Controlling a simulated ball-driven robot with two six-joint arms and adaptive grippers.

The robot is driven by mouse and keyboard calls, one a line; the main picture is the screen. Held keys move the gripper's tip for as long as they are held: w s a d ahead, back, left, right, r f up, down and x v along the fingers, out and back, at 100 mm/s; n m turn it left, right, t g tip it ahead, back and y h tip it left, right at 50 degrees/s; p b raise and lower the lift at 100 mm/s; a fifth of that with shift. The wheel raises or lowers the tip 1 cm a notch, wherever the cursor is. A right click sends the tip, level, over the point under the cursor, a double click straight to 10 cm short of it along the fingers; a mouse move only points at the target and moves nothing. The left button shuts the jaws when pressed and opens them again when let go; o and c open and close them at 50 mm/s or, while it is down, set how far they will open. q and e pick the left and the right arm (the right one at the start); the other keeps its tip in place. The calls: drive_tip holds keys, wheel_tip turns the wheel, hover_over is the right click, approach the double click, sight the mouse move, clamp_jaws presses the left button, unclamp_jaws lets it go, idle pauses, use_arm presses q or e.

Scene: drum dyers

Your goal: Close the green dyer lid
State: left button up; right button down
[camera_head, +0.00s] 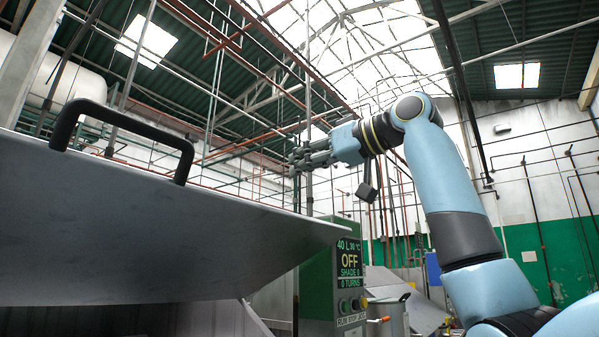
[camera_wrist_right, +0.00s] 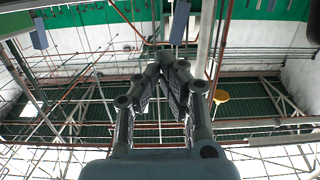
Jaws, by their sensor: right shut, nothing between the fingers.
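A large grey metal lid (camera_head: 150,240) with a black handle (camera_head: 120,135) fills the left of the head view, raised and tilted. Beside it stands a green control box (camera_head: 318,275) with a display reading OFF. My right gripper (camera_head: 296,159) is raised in the air to the right of the handle, apart from the lid in the picture. Its fingers are shut and empty, and they also show in the right wrist view (camera_wrist_right: 168,62). The lid does not show in the wrist view. My left gripper is out of view. The drum below the lid is mostly hidden.
A steel container (camera_head: 388,315) stands beyond the control box. Red and grey pipes hang from the ceiling. Behind is a white and green wall (camera_head: 535,245). The air around my right gripper looks open.

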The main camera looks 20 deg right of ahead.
drive_tip(key=p, duration=0.3)
hover_over(275, 210)
drive_tip(key=shift+w+a+f, duration=0.2)
drive_tip(key=shift+a, duration=0.25)
drive_tip(key=f, duration=0.3)
drive_tip(key=shift+s+d+f, duration=0.1)
drive_tip(key=shift+s+d, duration=0.15)
drive_tip(key=shift+d, duration=0.15)
drive_tip(key=shift+s+f, duration=0.25)
drive_tip(key=shift+f, duration=0.15)
drive_tip(key=shift+d+f, duration=0.1)
drive_tip(key=shift+f, duration=0.05)
